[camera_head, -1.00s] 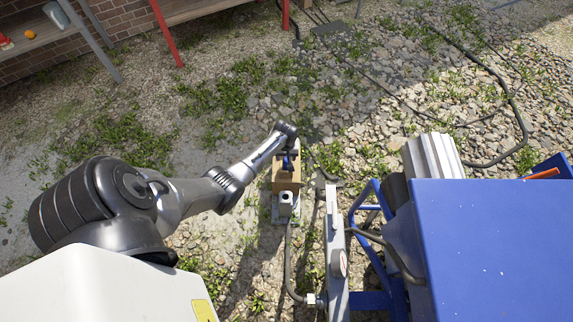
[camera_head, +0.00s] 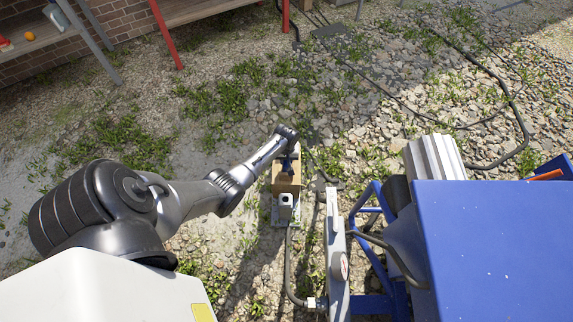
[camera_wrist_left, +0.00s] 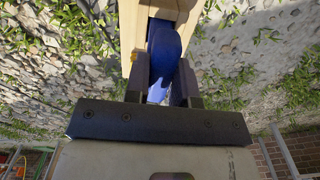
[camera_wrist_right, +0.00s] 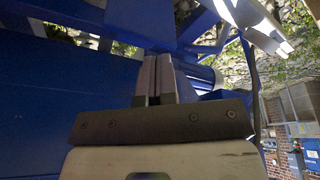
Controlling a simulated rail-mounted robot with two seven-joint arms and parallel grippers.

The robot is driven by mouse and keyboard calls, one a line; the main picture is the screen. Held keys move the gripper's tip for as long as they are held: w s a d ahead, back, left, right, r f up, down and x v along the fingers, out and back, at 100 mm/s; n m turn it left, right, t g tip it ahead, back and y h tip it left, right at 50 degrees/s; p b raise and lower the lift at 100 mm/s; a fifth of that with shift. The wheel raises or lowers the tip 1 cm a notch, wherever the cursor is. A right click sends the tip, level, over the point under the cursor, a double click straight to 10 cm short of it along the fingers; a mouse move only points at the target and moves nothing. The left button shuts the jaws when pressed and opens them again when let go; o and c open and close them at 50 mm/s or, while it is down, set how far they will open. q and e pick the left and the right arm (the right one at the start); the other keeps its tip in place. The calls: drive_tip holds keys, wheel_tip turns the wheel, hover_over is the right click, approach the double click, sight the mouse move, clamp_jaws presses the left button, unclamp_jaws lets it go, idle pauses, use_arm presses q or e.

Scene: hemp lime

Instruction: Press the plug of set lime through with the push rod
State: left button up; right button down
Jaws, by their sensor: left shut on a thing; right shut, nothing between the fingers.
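My left gripper (camera_wrist_left: 165,85) is shut on a blue piece (camera_wrist_left: 166,45), which looks like the push rod's handle. The handle sits in front of a pale wooden block (camera_wrist_left: 136,12) in the left wrist view. In the head view, the left gripper (camera_head: 288,150) is over the same wooden block (camera_head: 286,183), and its wrist hides much of the handle. Whether the rod is inside the block cannot be told. The plug of set lime is not visible. My right gripper (camera_wrist_right: 155,80) is shut and empty, close to blue metalwork in the right wrist view.
A grey fitting with a dark opening (camera_head: 286,200) stands at the block's near end. A grey upright bar (camera_head: 335,250) and a large blue machine (camera_head: 500,250) stand to the right. A black hose (camera_head: 289,265) runs nearby. The gravel beyond the block is mostly open.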

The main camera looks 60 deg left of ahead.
use_arm(q)
clamp_jaws()
wheel_tip(320, 180, up, 6)
drive_tip(key=p, duration=0.6)
drive_tip(key=shift+p, duration=0.4)
idle(0.3)
drive_tip(key=shift+a, duration=0.15)
